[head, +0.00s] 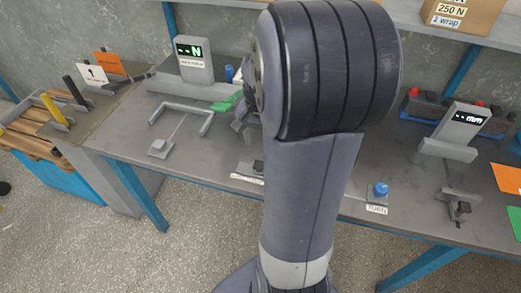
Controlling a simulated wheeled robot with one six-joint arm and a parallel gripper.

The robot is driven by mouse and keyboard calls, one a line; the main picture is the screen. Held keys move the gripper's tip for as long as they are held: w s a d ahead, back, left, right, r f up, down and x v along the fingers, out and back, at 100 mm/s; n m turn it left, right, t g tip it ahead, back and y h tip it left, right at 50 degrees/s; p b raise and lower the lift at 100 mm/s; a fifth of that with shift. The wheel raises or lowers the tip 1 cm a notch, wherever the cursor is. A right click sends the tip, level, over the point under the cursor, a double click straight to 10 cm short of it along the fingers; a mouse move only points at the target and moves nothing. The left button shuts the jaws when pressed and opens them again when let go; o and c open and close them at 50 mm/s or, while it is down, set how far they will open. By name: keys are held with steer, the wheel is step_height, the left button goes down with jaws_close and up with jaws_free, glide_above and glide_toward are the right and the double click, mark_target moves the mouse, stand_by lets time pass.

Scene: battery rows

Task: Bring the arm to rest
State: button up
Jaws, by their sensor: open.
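My arm rises through the middle of the head view and hides much of the grey bench (130,135) behind it. My gripper (243,118) shows only in part at the left edge of the arm, over the bench, close to a green piece (225,103). Its jaws are open and I see nothing held in them. I cannot tell whether it touches the green piece.
A display reading N (194,52) stands at the back left, with a U-shaped grey frame (180,117) before it. To the right are a blue TURN button (381,190), another display (462,125) and dark batteries (425,107). A box (462,14) sits on the upper shelf.

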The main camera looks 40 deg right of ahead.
mark_target(255, 163)
steer(key=shift+r, duration=1.05)
step_height(255, 163, down, 11)
steer(key=shift+r+b, duration=0.15)
steer(key=shift+b, duration=0.15)
steer(key=shift+w+a, duration=0.5)
steer(key=shift+w, duration=0.15)
